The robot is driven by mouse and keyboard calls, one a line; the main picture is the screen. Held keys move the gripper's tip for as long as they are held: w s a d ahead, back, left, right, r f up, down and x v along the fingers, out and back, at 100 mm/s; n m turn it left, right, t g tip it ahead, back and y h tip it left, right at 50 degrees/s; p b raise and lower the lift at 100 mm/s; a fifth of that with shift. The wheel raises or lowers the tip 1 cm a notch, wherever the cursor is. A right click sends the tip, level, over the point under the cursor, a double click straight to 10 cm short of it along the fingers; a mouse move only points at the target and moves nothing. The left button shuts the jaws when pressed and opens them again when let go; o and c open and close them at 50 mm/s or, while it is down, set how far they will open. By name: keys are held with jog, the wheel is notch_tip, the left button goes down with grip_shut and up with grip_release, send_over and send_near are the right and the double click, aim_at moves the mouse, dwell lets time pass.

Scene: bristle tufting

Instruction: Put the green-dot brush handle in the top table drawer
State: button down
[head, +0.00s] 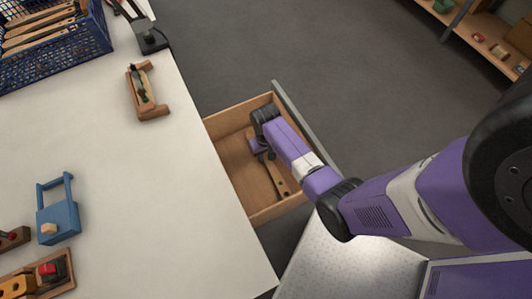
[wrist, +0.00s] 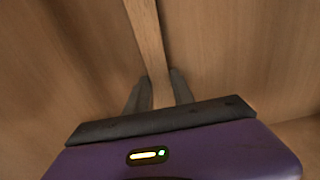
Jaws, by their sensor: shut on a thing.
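The wooden brush handle (head: 276,177) lies low inside the open table drawer (head: 229,127), along its length near the middle. My gripper (head: 259,152) reaches down into the drawer and is shut on the handle. In the wrist view, the two dark fingers of my gripper (wrist: 159,88) pinch the pale handle (wrist: 148,36) from both sides, with the drawer's wooden floor close behind. I cannot make out a green dot on the handle. Whether the handle touches the drawer floor is hard to tell.
The white table (head: 150,190) stands left of the drawer. It holds a blue crate (head: 55,62) of handles, a wooden holder (head: 147,92), a blue fixture (head: 58,218) and a dark stand (head: 150,38). The drawer's grey front (head: 304,126) lies close to my arm.

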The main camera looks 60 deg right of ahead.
aim_at(266, 158)
jog(key=c, duration=1.1)
grip_release()
jog(key=shift+f, duration=0.1)
notch_tip(266, 158, up, 12)
jog(key=p, duration=0.2)
jog(key=s+a+r+n+t+h, duration=0.2)
jog(key=s+a+n+t, duration=0.2)
jog(key=s+a+t, duration=0.45)
jog(key=s+a+r+n+t, duration=0.1)
jog(key=s+a+r+t, duration=0.1)
jog(key=r, duration=0.6)
jog(key=s+a+r+n+t+y, duration=0.1)
jog(key=s+a+r, duration=0.3)
jog(key=r, duration=0.5)
jog(key=s+a+r+n+t+y, duration=0.1)
jog(key=s+a+r+t, duration=0.2)
jog(key=a+r, duration=0.2)
jog(key=shift+s+a+r+t, duration=0.1)
jog(key=shift+a+r+t, duration=0.05)
jog(key=shift+r, duration=0.75)
jog(key=shift+a+r+t, duration=0.1)
jog(key=shift+r, duration=0.8)
